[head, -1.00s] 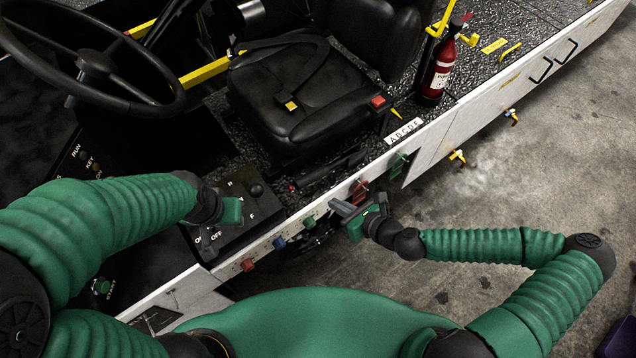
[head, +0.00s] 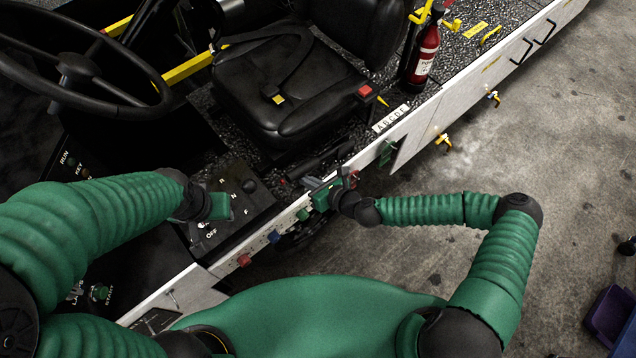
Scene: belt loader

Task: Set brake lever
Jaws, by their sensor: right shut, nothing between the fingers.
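A dark lever (head: 325,158), which looks like the brake lever, lies low beside the seat, just inside the white side panel. Its full shape is hard to make out against the dark floor. My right gripper (head: 313,184) is shut and empty at the top edge of the side panel, close to the lever's near side. I cannot tell whether it touches the lever. My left gripper (head: 222,206) is over the control panel with R, N and F marks, and its fingers are not clear.
The black seat (head: 290,85) stands behind the lever. The steering wheel (head: 75,70) is at the upper left. A red fire extinguisher (head: 424,55) stands right of the seat. Coloured knobs line the white side panel (head: 425,120). Open concrete floor lies to the right.

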